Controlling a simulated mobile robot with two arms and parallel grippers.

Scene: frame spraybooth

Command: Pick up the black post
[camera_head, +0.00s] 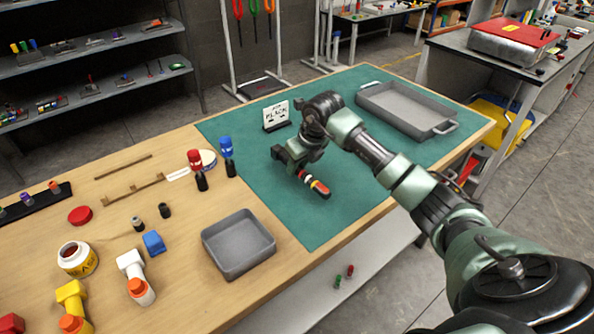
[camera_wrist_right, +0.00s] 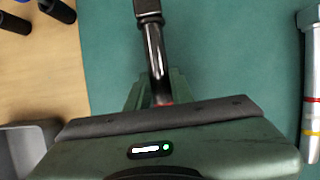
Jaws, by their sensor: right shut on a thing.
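The black post (camera_wrist_right: 155,50) is a glossy dark rod with a wider block at its far end. In the right wrist view it stands out between the fingers of my right gripper (camera_wrist_right: 158,93), with a hint of red at its near end. The right gripper (camera_head: 286,158) is over the green mat in the head view, shut on the post. The post is mostly hidden or hard to separate from the gripper there. I cannot tell how far it is above the mat. My left gripper is not in view.
A banded handle (camera_head: 318,187) lies beside the gripper. A large grey tray (camera_head: 405,110) is at the back right, a smaller grey tray (camera_head: 238,244) at the front. Red and blue topped items (camera_head: 227,147) stand left. The front mat is clear.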

